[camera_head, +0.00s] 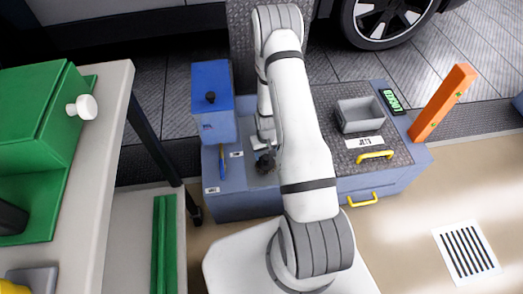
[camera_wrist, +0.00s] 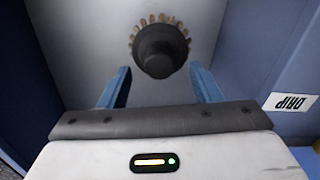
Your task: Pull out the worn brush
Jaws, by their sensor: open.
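The worn brush, a dark round hub with tan bristles fanned around its far side (camera_wrist: 160,50), shows in the wrist view against a grey surface. In the head view a dark round piece that looks like the same brush (camera_head: 265,163) sits in a grey bay of the blue cart, partly hidden by my arm. My gripper (camera_wrist: 160,70) is open, with its two blue fingers apart on either side of the brush's near end. Neither finger visibly touches it. My gripper's fingers are hard to make out in the head view.
A blue box with a black knob (camera_head: 212,120) stands left of the bay, with a blue-handled tool (camera_head: 221,163) below it. A grey bin (camera_head: 359,115) and an orange post (camera_head: 443,103) are to the right. A DRIP label (camera_wrist: 290,102) is on the right side wall.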

